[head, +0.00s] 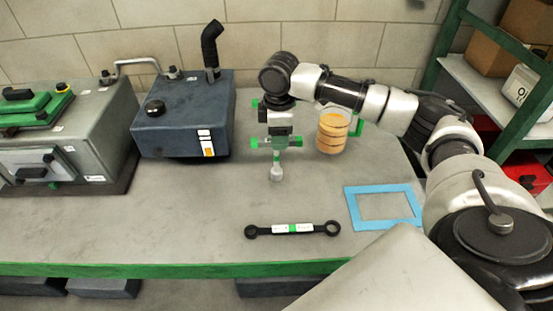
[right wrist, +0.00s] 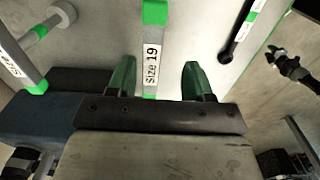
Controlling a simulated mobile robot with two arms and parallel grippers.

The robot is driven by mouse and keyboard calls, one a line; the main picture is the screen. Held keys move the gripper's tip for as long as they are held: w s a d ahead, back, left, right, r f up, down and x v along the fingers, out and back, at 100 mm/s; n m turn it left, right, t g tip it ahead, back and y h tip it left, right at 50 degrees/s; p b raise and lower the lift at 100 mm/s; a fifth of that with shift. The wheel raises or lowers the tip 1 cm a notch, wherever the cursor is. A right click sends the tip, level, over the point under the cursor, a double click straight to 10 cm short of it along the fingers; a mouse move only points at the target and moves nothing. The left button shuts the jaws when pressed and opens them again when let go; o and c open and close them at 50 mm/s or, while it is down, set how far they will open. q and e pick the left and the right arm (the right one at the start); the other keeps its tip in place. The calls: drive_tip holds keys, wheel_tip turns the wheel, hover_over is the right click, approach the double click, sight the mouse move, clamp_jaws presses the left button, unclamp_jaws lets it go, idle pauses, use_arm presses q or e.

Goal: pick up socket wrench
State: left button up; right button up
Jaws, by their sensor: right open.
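The socket wrench (head: 277,172) stands upright on the table in the head view, with a grey socket at its foot and a green stem above. My right gripper (head: 278,143) is over it and hides part of its upper end. In the right wrist view, a bar labelled "Size 19" (right wrist: 153,50) with a green end lies between the fingers of my open right gripper (right wrist: 157,78). There is space on both sides of the bar. A second labelled piece (right wrist: 18,62) and a grey round end show at the left. My left gripper is not in view.
A black ring spanner (head: 292,229) lies at the front of the table. A blue frame (head: 384,225) lies right of it. A dark blue tank (head: 185,120) and a grey machine (head: 60,135) stand left. The front middle-left is clear.

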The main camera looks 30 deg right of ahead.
sight(277, 160)
drive_tip(key=shift+w+f, duration=0.2)
drive_tip(key=shift+f, duration=0.25)
drive_tip(key=f, duration=0.1)
drive_tip(key=f+p, duration=0.1)
drive_tip(key=f, duration=0.1)
drive_tip(key=shift+w+f, duration=0.3)
drive_tip(key=shift+w, duration=0.05)
drive_tip(key=shift+f, duration=0.5)
drive_tip(key=shift+c, duration=1.1)
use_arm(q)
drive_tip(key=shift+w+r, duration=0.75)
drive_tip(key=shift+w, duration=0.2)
use_arm(e)
drive_tip(key=shift+r, duration=0.1)
clamp_jaws()
